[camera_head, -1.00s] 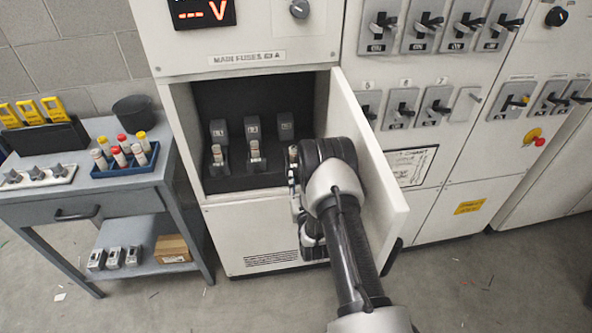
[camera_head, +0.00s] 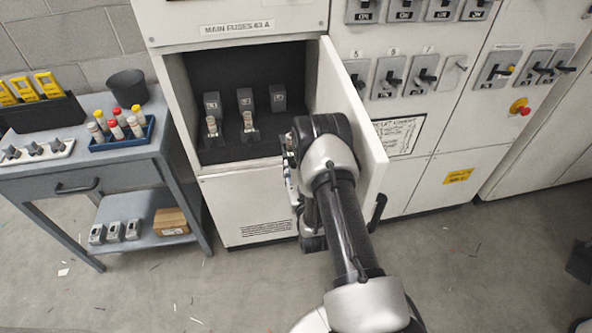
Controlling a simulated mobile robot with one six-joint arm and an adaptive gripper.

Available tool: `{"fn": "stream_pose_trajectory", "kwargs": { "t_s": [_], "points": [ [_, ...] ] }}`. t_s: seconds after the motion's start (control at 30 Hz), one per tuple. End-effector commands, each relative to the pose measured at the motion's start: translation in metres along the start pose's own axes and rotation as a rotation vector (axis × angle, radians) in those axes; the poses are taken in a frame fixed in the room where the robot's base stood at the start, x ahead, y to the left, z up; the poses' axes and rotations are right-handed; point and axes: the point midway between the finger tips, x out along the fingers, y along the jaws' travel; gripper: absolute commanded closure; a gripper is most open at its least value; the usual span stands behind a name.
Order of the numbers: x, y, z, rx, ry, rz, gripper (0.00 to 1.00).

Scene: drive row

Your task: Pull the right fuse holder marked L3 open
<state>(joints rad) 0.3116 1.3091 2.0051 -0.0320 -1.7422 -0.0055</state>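Three dark fuse holders stand in a row in the open cabinet compartment: a left one (camera_head: 212,103), a middle one (camera_head: 246,99) and the right one (camera_head: 279,97). The left and middle ones show a light metallic part in front. The marking on the right holder is too small to read. Its lower front is hidden behind my wrist. My gripper (camera_head: 291,168) is at the compartment's mouth, below and in front of the right holder. My wrist covers most of it, so its fingers and any contact with the holder cannot be made out.
The open white cabinet door (camera_head: 352,120) stands close along the right of my arm. A grey cart (camera_head: 130,187) at the left carries a blue tray (camera_head: 152,133) of fuses and a black cup (camera_head: 128,88). Floor in front of the cart and cabinet is mostly clear.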

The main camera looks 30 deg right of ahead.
Motion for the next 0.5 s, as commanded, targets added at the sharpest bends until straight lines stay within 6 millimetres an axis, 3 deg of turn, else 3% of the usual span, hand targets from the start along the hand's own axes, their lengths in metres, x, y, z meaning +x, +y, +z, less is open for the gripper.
{"fn": "stream_pose_trajectory", "kwargs": {
  "t_s": [0.37, 0.5],
  "points": [
    [-0.001, 0.0, 0.0, 0.0, 0.001, 0.0, 0.57],
    [-0.014, 0.0, 0.001, 0.0, -0.003, 0.0, 0.57]
  ]
}}
